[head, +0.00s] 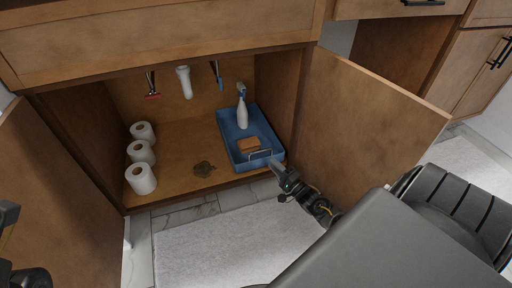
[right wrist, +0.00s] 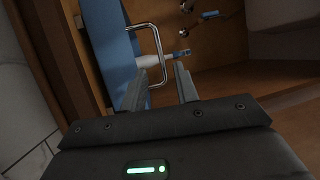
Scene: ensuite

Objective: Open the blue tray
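The blue tray (head: 228,138) sits on the floor of the open cabinet, on its right side. A metal bar handle (head: 260,154) is on its front end. A white spray bottle (head: 242,114) and a brown block (head: 249,144) are in the tray. My right gripper (head: 278,167) is at the tray's front right corner, close to the handle.
Items hang on the back wall. The open right door (head: 365,125) stands beside my right arm, and the left door (head: 55,205) is open. A pale rug (head: 230,245) lies in front.

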